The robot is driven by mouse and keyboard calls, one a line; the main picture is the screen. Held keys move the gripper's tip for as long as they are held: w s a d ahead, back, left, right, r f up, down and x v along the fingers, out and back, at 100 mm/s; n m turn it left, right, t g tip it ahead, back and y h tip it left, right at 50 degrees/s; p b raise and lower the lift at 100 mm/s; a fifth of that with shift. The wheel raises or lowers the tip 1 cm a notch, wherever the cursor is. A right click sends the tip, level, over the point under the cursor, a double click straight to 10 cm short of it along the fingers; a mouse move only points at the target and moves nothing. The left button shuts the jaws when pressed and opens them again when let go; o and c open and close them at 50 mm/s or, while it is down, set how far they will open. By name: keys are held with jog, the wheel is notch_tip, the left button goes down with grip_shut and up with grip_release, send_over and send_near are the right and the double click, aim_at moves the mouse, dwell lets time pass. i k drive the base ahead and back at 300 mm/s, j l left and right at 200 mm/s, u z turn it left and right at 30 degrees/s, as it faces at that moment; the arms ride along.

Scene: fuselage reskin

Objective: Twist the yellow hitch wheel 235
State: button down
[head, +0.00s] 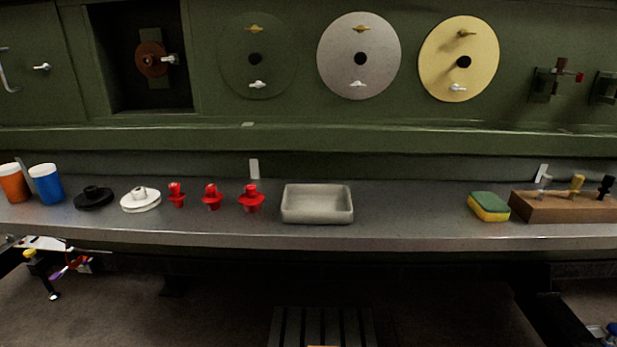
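No part that I can surely call the yellow hitch wheel shows. A small yellow knob-like part (29,254) sits at the lower left, below the shelf, on a thin dark post with a pale tip. It is too small to tell whether it is a wheel. A large pale yellow disc (440,70) is on the green wall at the upper right, with a dark hole in the middle, a brass wing piece above and a white one below. My gripper is not in view.
A long grey shelf (410,215) crosses the view. It bears an orange cup (12,184), a blue cup (46,185), several red parts, a grey tray (317,219), a sponge (488,206) and a wooden block (560,209). Bare shelf lies between tray and sponge.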

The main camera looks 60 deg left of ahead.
aim_at(29, 253)
jog(key=u, duration=3.3)
jog(key=i+j+u, duration=0.2)
jog(key=u, duration=0.25)
jog(key=i+j+u, duration=0.15)
jog(key=u, duration=0.25)
jog(key=i+u, duration=0.25)
jog(key=u, duration=0.2)
jog(key=i, duration=1.8)
jog(key=i+j+z, duration=0.1)
jog(key=i, duration=1.7)
jog(key=z, duration=0.4)
jog(key=i+z, duration=0.15)
jog(key=z, duration=0.25)
jog(key=j+z, duration=0.1)
jog(key=z, duration=0.35)
jog(key=i+j+z, duration=0.1)
jog(key=z, duration=0.3)
